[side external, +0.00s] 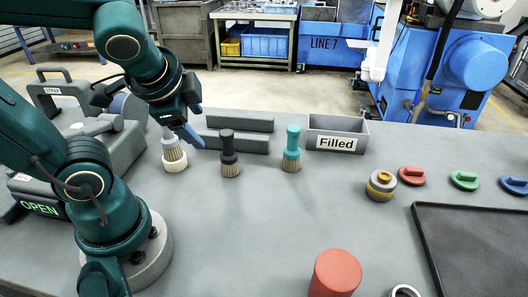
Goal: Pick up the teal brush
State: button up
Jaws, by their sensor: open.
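The teal brush (292,145) stands upright on the grey bench, bristles down, in front of the grey bin labelled "Filled". My gripper (190,136) is open and empty, pointing down to the left of the brush. A black brush (229,150) stands upright between my gripper and the teal brush.
Grey stepped blocks (238,136) lie behind the brushes. The "Filled" bin (337,125) is behind right. A stacked ring piece (381,184), coloured knobs (411,175), a red cylinder (335,272) and a black tray (480,245) stand right. The bench middle is clear.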

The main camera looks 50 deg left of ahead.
jog(key=w+a+m+y, duration=0.4)
jog(key=w+a+m, duration=0.1)
jog(key=w+m, duration=0.25)
jog(key=m+t, duration=0.5)
jog(key=m, duration=0.7)
send_over(292, 133)
jog(key=s+a, duration=0.1)
jog(key=a, duration=0.2)
notch_tip(292, 133, down, 3)
jog(key=d+f+m, duration=0.2)
jog(key=f, duration=0.1)
jog(key=d+f+m, duration=0.1)
jog(key=shift+w+f+t+h, duration=0.15)
jog(key=shift+w+t+h, duration=0.15)
jog(key=shift+w+t, duration=0.1)
jog(key=shift+d+f, duration=0.1)
jog(key=shift+f, duration=0.25)
jog(key=shift+x, duration=2.4)
grip_shut()
